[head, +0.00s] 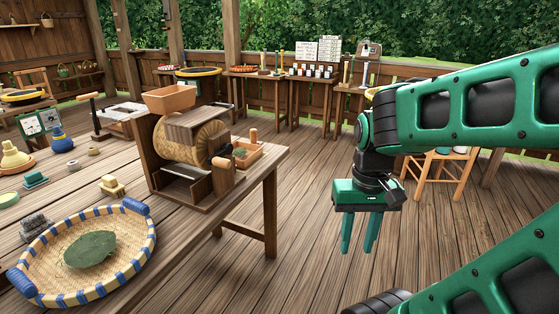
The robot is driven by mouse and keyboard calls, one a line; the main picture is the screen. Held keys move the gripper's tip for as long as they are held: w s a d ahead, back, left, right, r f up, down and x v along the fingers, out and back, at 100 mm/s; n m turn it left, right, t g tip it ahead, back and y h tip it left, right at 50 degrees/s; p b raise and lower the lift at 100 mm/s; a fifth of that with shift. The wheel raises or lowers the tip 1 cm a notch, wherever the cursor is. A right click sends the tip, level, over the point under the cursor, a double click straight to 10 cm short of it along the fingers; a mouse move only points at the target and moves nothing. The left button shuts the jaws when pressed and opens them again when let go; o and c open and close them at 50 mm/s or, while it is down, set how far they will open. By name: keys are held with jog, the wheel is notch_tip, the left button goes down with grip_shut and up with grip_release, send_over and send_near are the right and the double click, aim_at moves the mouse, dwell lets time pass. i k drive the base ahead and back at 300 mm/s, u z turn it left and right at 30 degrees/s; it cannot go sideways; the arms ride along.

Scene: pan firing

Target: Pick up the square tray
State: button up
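My gripper (358,248) hangs over the open floor at the right, fingers pointing down. Its two green fingers are apart with nothing between them. A small square-cornered wooden tray (254,156) sits at the right end of the near table, behind the hand-cranked wooden machine (190,155), which partly hides it. It has a dark green clump and a peg-like wooden piece in it. A round woven tray (143,248) with blue handles holds a green leaf (90,250) at the lower left. My gripper is well to the right of both and touches neither.
The near table (190,225) also carries small blocks, a blue pot (62,142) and a yellow cone-shaped item (14,157). A chair (442,180) stands behind my arm. Back tables (270,82) line the railing. The plank floor between is clear.

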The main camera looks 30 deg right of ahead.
aim_at(246, 154)
jog(key=z, duration=0.45)
jog(key=i, duration=1.5)
